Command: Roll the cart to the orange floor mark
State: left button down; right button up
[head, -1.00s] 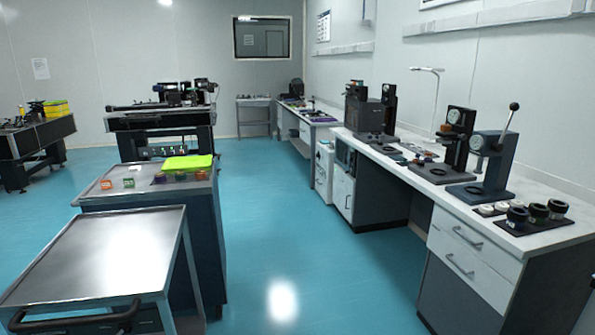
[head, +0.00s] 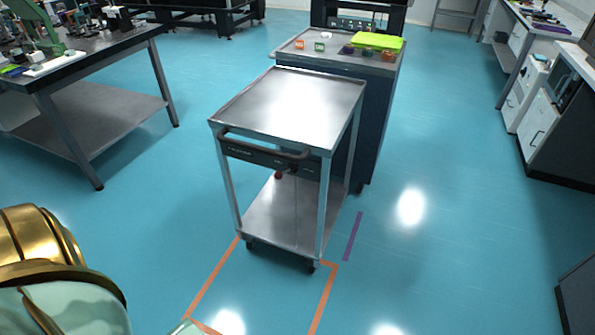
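The cart (head: 300,105) is a bare metal two-shelf trolley in the middle of the head view. The orange floor mark (head: 325,297) is a taped outline on the floor on my side of the cart. The cart's near wheels stand at the mark's far edge, and most of the cart is beyond the outline. Neither gripper is in view; a gold and pale green part of me shows at lower left.
A dark cabinet (head: 370,125) with small coloured blocks and a yellow-green tray (head: 378,41) stands right behind the cart. A purple floor strip (head: 352,237) lies right of the cart. A workbench (head: 95,52) stands at left. Floor is clear at right, before the white-drawered counter (head: 540,125).

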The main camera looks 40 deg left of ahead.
aim_at(307, 112)
jog(key=i+j+z, duration=0.15)
jog(key=j+z, duration=0.15)
jog(key=j, duration=0.95)
jog(key=j+z, duration=0.3)
jog(key=j, duration=0.9)
